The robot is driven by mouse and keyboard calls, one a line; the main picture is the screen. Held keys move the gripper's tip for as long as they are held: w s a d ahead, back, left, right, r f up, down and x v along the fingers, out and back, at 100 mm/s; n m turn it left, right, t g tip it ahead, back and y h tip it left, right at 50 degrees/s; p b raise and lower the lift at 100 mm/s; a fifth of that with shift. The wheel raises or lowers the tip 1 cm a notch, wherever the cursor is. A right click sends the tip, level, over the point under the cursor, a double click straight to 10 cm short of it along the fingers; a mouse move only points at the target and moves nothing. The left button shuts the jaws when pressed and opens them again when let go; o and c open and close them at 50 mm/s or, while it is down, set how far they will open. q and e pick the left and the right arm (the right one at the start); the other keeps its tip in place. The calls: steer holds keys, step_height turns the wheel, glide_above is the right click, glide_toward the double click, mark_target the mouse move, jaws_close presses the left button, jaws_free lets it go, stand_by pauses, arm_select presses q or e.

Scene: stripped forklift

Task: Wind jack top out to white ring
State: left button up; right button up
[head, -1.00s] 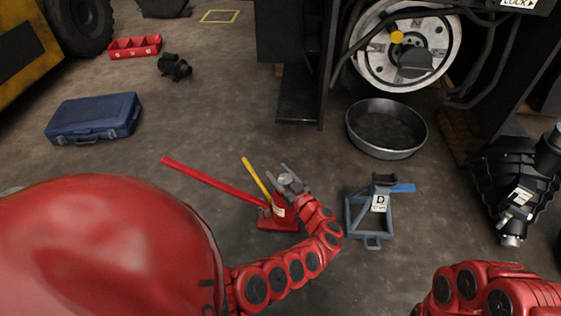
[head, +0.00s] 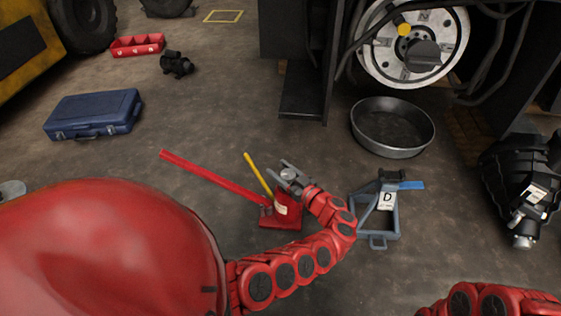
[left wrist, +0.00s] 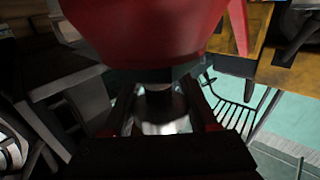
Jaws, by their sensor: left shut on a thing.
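A red bottle jack (head: 284,213) stands upright on the floor, with a red handle (head: 210,181) reaching up left and a yellow rod (head: 258,174) beside it. My left gripper (head: 289,174) is at the jack's top, with its fingers shut around it. In the left wrist view, a shiny metal cylinder (left wrist: 158,112) sits between the fingers, below a large red shape. No white ring can be made out on the jack. Only part of my right arm shows at the bottom right; its gripper is out of view.
A grey-blue jack stand (head: 378,222) marked D stands just right of the jack. Behind are a round drain pan (head: 392,130) and a wheel hub (head: 418,45). A blue case (head: 93,114) and a red tray (head: 138,46) lie left. Floor between case and jack is clear.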

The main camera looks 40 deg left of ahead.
arm_select(q)
steer(key=shift+d+f, duration=0.1)
steer(key=shift+f, duration=0.15)
steer(key=o, duration=1.1)
steer(key=shift+o, duration=1.4)
steer(key=shift+r, duration=0.1)
steer(key=shift+d, duration=0.45)
steer(key=d, duration=0.2)
steer(key=d+p, duration=0.1)
steer(key=s+d, duration=0.1)
steer(key=d, duration=0.1)
steer(key=shift+d, duration=0.3)
steer(key=s+d, duration=0.2)
steer(key=d, duration=0.8)
steer(key=shift+d+b, duration=0.3)
steer(key=shift+b, duration=0.15)
